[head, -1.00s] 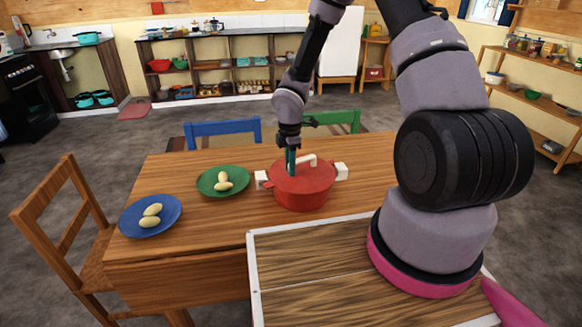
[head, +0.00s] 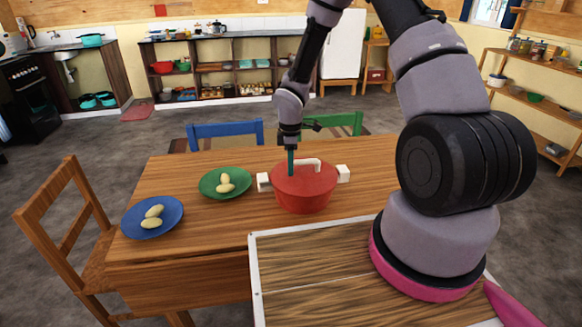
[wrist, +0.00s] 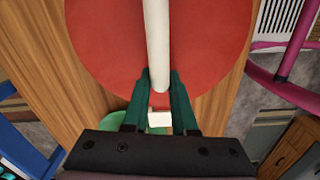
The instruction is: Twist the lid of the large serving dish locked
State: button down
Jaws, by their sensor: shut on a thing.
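The large serving dish is a red pot (head: 303,201) on the wooden table, with white side handles. Its red lid (head: 312,179) sits on top and carries a raised white bar handle (head: 308,163). My gripper (head: 291,172) points down at the left end of that bar. In the wrist view the green fingers of my gripper (wrist: 160,85) are shut on the near end of the white lid handle (wrist: 157,40). A white side handle (wrist: 160,118) of the pot shows between the fingers. The seam between lid and pot is too small to read.
A green plate (head: 210,187) and a blue plate (head: 137,224), each with pale oval items, lie left of the pot. Chairs stand around the table, including a wooden one (head: 68,220) at the left. The table (head: 220,220) in front of the plates is clear.

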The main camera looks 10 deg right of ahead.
jog(key=c, duration=0.6)
grip_release()
jog(key=shift+c, duration=0.2)
notch_tip(320, 180, up, 11)
jog(key=shift+f, duration=0.2)
jog(key=s+d+r+m+t, duration=0.15)
jog(key=d+r+m, duration=0.25)
jog(key=r, duration=0.7)
notch_tip(320, 180, up, 9)
jog(key=m+t, duration=0.1)
jog(key=m, duration=0.4)
send_over(304, 175)
jog(key=s+d, duration=0.3)
jog(key=s, duration=0.2)
jog(key=s+d+r+m+t+y, duration=0.2)
jog(key=s+r+m+t, duration=0.2)
jog(key=s+r+m, duration=0.7)
jog(key=s+r, duration=0.2)
jog(key=s, duration=0.3)
jog(key=shift+d+r+t, duration=0.15)
jog(key=shift+d+t, duration=0.15)
jog(key=shift+t, duration=0.05)
